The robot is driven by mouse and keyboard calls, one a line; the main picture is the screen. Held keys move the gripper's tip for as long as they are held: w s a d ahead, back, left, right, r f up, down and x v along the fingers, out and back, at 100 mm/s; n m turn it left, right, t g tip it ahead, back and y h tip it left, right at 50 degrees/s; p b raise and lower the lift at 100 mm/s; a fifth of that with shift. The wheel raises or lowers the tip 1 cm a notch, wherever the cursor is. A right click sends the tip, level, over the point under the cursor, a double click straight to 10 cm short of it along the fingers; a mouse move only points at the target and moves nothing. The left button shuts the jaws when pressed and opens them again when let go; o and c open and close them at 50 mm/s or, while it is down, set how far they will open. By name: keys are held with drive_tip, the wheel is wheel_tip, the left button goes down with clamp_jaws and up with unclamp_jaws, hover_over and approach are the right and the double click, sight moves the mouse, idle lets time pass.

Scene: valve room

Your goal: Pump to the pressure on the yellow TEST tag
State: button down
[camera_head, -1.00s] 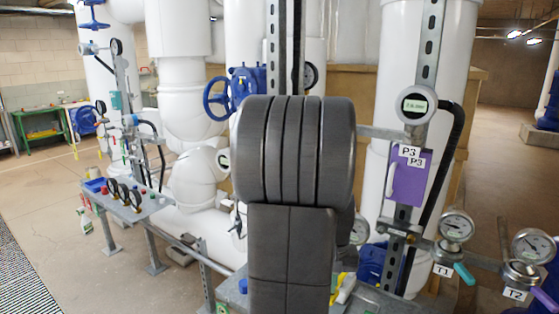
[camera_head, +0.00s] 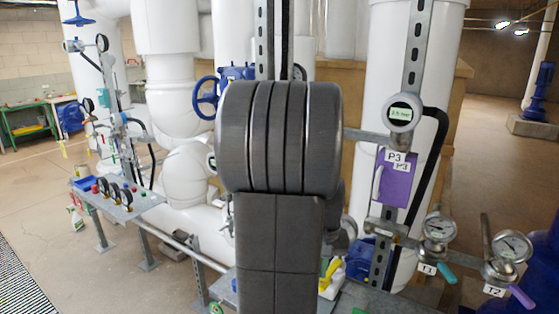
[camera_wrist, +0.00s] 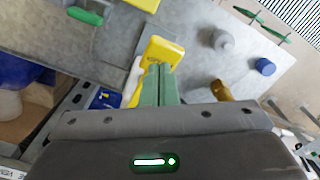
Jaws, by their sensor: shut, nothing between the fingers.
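My gripper (camera_wrist: 160,72) shows in the wrist view with its two green fingers shut together and nothing between them. A yellow part with a rounded, frame-like end (camera_wrist: 164,50) lies just beyond the fingertips; I cannot tell whether they touch it. A white part (camera_wrist: 133,82) is beside it. In the head view my arm hides the gripper; a yellow and white object (camera_head: 331,277) shows low beside the arm. A round digital gauge (camera_head: 400,112) is above the P3 label (camera_head: 395,157); its reading is too small to be sure of. No TEST wording is legible.
A purple box (camera_head: 396,180) hangs under the digital gauge. Dial gauges marked T1 (camera_head: 438,228) and T2 (camera_head: 512,246) have teal and purple levers. A bench with small gauges (camera_head: 125,205) stands left. A grey knob (camera_wrist: 222,40) and a blue cap (camera_wrist: 264,66) are on the grey surface.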

idle(0.7)
wheel_tip(320, 180, up, 4)
drive_tip(key=p, duration=0.3)
drive_tip(key=shift+r, duration=0.15)
